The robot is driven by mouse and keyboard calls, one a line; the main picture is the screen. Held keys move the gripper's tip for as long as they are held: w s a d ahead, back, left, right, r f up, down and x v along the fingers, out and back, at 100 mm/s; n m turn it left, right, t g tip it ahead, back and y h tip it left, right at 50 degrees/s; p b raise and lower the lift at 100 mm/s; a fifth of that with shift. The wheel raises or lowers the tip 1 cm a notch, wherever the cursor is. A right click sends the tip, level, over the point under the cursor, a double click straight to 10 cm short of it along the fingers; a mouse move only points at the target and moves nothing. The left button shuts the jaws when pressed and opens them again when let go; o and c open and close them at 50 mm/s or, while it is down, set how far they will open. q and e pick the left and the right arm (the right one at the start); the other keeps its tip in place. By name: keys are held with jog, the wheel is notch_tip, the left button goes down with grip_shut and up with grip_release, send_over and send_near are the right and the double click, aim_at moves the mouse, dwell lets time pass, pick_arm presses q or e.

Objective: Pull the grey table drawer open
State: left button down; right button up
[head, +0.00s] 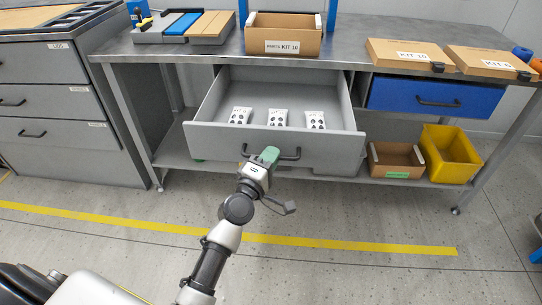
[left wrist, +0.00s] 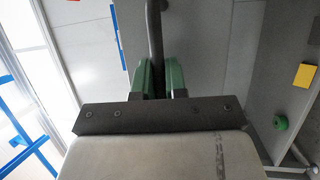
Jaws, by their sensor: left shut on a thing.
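The grey table drawer (head: 220,137) stands pulled out from under the workbench in the head view, with its inside showing. Three white packets with dark dots, one of them in the middle (head: 277,118), lie in it. The drawer's dark bar handle (head: 290,156) is on its front face; it also shows in the left wrist view (left wrist: 154,35). My left gripper (head: 268,156) is at the handle, and its green fingers (left wrist: 159,80) are shut around the bar. My right gripper is not in view.
A blue drawer (head: 400,96) under the bench on the right is shut. A cardboard box (head: 396,160) and a yellow bin (head: 452,150) stand on the lower shelf. A grey cabinet (head: 60,110) is at the left. The floor in front is clear.

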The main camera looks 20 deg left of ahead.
pick_arm(q)
jog(key=c, duration=1.2)
grip_release()
jog(key=shift+b+v, duration=0.45)
jog(key=shift+v, duration=5)
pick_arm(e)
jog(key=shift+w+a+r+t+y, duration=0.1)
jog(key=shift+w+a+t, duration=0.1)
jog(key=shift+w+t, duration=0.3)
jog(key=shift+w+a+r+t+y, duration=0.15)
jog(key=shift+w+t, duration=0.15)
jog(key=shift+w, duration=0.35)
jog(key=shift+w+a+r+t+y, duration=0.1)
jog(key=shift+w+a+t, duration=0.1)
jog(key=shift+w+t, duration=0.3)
pick_arm(q)
jog(key=shift+f, duration=0.1)
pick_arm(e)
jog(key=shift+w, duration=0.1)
